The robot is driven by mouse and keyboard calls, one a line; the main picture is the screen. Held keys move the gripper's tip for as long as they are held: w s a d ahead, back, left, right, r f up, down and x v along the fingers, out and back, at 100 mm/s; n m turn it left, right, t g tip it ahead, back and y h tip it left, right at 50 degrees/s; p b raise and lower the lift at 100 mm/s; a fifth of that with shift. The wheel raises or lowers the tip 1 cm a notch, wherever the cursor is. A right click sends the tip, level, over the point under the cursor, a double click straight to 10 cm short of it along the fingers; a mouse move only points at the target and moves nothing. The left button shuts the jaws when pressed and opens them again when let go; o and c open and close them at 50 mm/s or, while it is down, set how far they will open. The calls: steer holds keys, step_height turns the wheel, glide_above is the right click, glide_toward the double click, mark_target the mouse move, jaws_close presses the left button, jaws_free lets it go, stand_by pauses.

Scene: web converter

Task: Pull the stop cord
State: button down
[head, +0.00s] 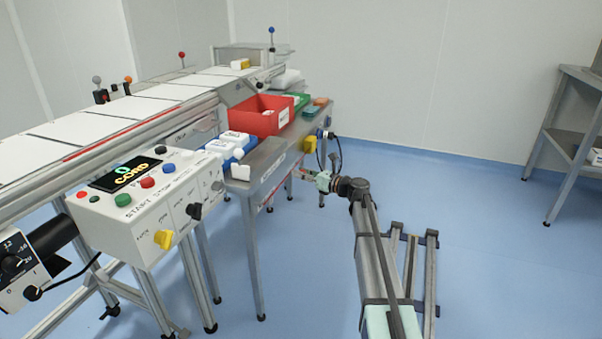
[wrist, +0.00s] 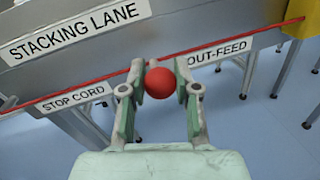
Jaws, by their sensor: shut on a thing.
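The stop cord (wrist: 245,38) is a thin red line along the edge of the steel bench, passing above the STOP CORD label (wrist: 73,98) in the wrist view. A red ball (wrist: 160,83) sits at the cord between my fingers. My gripper (wrist: 159,68) is shut on this ball, with one pale green finger on either side. In the head view my gripper (head: 302,174) is at the bench's front side, small and partly unclear. The control box display (head: 125,173) reads "0 CORD".
The steel bench (head: 249,188) carries a red bin (head: 262,115), a green bin and white-and-blue boxes. A yellow part (head: 310,144) is mounted at the bench's right end. The control box (head: 150,215) stands at the left.

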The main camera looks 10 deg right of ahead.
steer(key=shift+p+v, duration=0.75)
steer(key=shift+v, duration=0.2)
steer(key=shift+w+d, duration=0.15)
steer(key=c, duration=0.8)
jaws_free()
steer(key=v, duration=1.2)
